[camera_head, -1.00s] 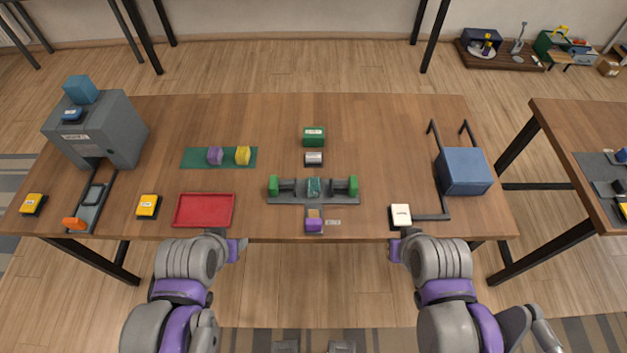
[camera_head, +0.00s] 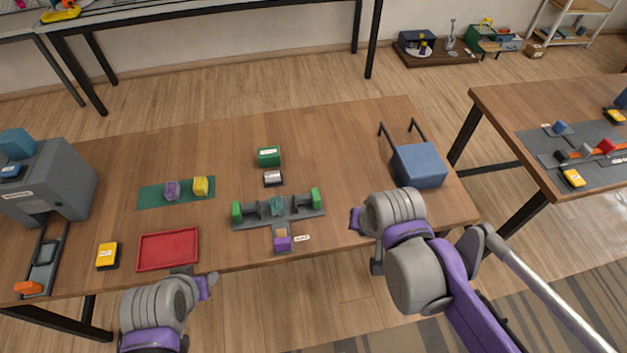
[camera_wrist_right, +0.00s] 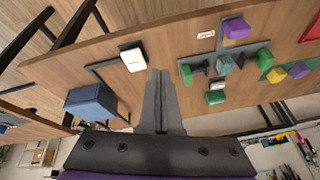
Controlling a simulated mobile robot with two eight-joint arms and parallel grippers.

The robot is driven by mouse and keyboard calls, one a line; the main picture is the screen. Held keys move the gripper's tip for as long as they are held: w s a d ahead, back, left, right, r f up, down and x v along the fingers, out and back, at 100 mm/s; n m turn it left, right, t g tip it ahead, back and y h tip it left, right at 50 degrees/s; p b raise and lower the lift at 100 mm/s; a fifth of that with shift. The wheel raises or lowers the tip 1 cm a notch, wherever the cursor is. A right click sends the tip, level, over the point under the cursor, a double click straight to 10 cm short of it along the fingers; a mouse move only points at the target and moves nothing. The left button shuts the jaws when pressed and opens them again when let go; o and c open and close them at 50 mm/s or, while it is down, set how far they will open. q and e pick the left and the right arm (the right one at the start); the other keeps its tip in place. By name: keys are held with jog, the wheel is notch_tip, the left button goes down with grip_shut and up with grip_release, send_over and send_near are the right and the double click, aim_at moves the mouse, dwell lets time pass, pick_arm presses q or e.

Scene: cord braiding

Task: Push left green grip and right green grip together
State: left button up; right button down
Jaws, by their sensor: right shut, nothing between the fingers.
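The left green grip (camera_head: 237,212) and right green grip (camera_head: 315,197) stand upright at opposite ends of a grey fixture (camera_head: 255,222), with a teal piece (camera_head: 277,206) between them. In the right wrist view the right green grip (camera_wrist_right: 186,74) is nearer my fingers and the left green grip (camera_wrist_right: 265,60) is farther. My right gripper (camera_head: 354,217) is right of the fixture, apart from the right grip; in its wrist view its fingers (camera_wrist_right: 160,75) are shut and empty. My left gripper (camera_head: 211,281) is at the table's front edge, left of the fixture; its jaw state is unclear.
A purple block (camera_head: 282,243) sits at the fixture's front. A green box (camera_head: 269,156) and a small white-topped block (camera_head: 272,179) stand behind it. A red tray (camera_head: 168,250) lies left. A blue box (camera_head: 419,165) is at right. A white-topped block (camera_wrist_right: 133,60) shows in the wrist view.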

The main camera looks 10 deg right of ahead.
jog(key=w+a+f+m+g, duration=0.1)
jog(key=w+f+m+g, duration=0.15)
jog(key=w+m, duration=0.55)
jog(key=w+a+f+m+g, duration=0.25)
jog(key=w+m, duration=0.35)
jog(key=w, duration=0.5)
jog(key=f+b, duration=0.1)
jog(key=f, duration=0.1)
jog(key=f+b, duration=0.2)
jog(key=f, duration=0.1)
jog(key=d+f+b, duration=0.1)
jog(key=f, duration=0.2)
jog(key=shift+s+f, duration=0.1)
jog(key=shift+s, duration=0.1)
pick_arm(q)
jog(key=f+p, duration=0.2)
jog(key=shift+s+f, duration=0.4)
pick_arm(e)
notch_tip(320, 180, up, 5)
jog(key=shift+w+r, duration=0.1)
jog(key=shift+r, duration=0.05)
pick_arm(q)
grip_shut()
jog(key=shift+s, duration=0.1)
